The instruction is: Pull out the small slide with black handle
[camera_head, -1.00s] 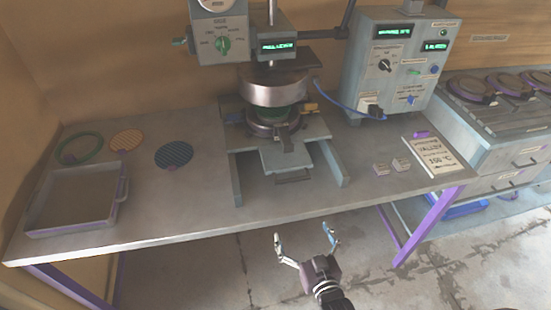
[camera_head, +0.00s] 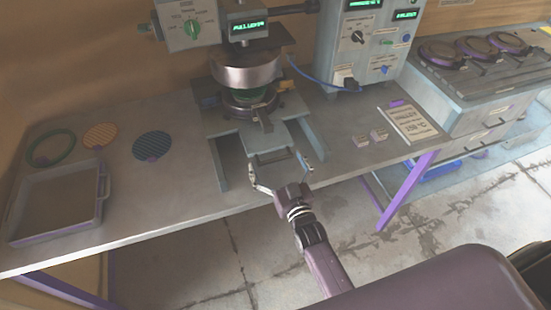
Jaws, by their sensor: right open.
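The small slide (camera_head: 264,137) is a flat grey plate. It sticks out from the front of the press (camera_head: 249,80), between two grey side rails. I cannot tell whether the fingers touch the handle. My left gripper is not in view.
A grey tray (camera_head: 103,192), a green ring (camera_head: 68,145) and round orange and dark discs lie on the left of the table. Small blocks and a sign card (camera_head: 408,124) lie on the right. A control box (camera_head: 366,50) stands behind them.

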